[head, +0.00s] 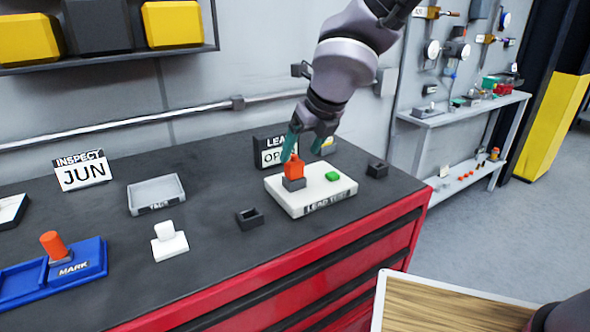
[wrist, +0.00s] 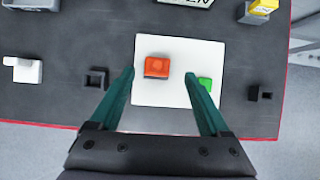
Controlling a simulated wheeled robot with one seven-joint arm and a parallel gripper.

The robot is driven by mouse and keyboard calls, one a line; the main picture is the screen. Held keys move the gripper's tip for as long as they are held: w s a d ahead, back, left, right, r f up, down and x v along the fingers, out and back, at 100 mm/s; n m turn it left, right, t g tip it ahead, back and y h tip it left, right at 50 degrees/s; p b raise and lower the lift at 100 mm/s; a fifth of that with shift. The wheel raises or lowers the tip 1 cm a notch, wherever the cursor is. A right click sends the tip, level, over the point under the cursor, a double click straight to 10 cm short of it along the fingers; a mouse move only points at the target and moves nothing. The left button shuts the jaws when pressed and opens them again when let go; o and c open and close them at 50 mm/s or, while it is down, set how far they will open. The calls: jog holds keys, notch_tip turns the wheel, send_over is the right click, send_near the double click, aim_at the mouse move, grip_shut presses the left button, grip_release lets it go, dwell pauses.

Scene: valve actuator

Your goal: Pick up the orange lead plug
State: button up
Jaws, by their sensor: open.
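The orange lead plug (head: 294,168) stands upright in a dark socket on the left part of a white block labelled "LEAD" (head: 318,204). In the wrist view the plug (wrist: 157,67) lies ahead of my fingertips, between their lines and nearer the left one. My gripper (head: 307,150) is open, its teal fingers pointing down over the block. In the head view one finger is close by the plug's top; I cannot tell if it touches. The fingers also show in the wrist view (wrist: 160,73), apart and with nothing between them held.
A green button (head: 333,176) sits on the block to the right of the plug. Small dark sockets stand left (head: 249,218) and right (head: 377,169) of the block. A sign (head: 272,153) stands behind. A grey tray (head: 157,195) and white piece (head: 169,243) are further left.

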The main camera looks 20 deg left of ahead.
aim_at(296, 159)
jog(key=x, duration=0.4)
jog(key=shift+s+a+f, duration=0.15)
jog(key=shift+s+a, duration=0.05)
jog(key=shift+a, duration=0.05)
jog(key=shift+w+a+f, duration=0.15)
jog(key=shift+w+f, duration=0.05)
jog(key=shift+f, duration=0.15)
jog(key=c, duration=1.2)
grip_shut()
jog(key=shift+r, duration=0.1)
